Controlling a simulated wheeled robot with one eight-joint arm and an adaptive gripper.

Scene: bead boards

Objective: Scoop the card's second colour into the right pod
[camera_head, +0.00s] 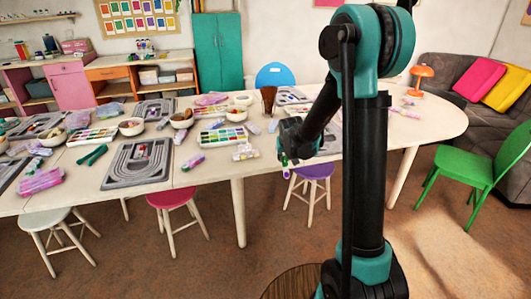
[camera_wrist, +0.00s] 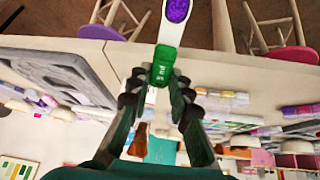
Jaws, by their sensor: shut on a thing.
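My gripper (camera_head: 287,158) is out over the front edge of the table, right of centre. In the wrist view my gripper (camera_wrist: 158,88) is shut on the green handle of a scoop (camera_wrist: 161,68). The white scoop end points away from the fingers and holds purple beads (camera_wrist: 177,10). In the head view the scoop (camera_head: 284,170) shows small below the fingers. A grey bead board (camera_head: 107,178) with curved channels lies on the table to the left. A grey board (camera_wrist: 62,80) fills the left of the wrist view. I cannot pick out the card or the right pod.
The white table (camera_head: 215,171) carries bead boxes, bowls and several packets. A palette of colours (camera_head: 220,135) lies left of my gripper. A purple stool (camera_head: 312,172) stands below it and a pink stool (camera_head: 173,198) further left. A green chair (camera_head: 485,168) is at the right.

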